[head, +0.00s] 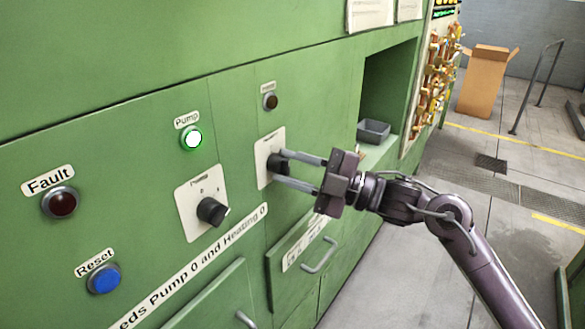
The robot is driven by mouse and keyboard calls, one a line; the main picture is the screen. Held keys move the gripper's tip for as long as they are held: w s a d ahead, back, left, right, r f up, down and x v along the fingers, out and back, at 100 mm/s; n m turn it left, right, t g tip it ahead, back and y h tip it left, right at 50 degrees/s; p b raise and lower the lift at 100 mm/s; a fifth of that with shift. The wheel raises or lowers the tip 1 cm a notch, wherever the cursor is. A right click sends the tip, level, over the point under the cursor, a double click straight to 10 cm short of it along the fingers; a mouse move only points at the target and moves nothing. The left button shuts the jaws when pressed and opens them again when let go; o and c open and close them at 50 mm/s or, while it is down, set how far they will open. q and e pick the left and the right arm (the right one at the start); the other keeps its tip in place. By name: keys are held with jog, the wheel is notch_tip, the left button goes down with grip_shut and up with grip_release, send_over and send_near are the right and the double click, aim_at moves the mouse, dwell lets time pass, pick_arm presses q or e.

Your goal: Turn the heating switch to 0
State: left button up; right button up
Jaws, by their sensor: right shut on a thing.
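The heating switch is a black knob (275,163) on a white plate (264,151) on the green panel. My right gripper (277,165) reaches in from the right, with one finger above and one below the knob, and is shut on it. The fingers cover part of the knob and plate, so the position it points to cannot be read. A dark, unlit lamp (270,101) sits above this plate. My left gripper is not in view.
The pump switch (211,211) is just left, below a lit green pump lamp (193,138). A dark red fault lamp (60,203) and blue reset button (104,279) are further left. A drawer handle (320,256) juts out below my gripper. A grey bin (374,131) sits in a recess.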

jog(key=o, duration=1)
jog(key=shift+c, duration=0.2)
jog(key=b+v, duration=0.2)
jog(key=v, duration=0.5)
jog(key=shift+d, duration=0.4)
jog(key=shift+f, duration=0.1)
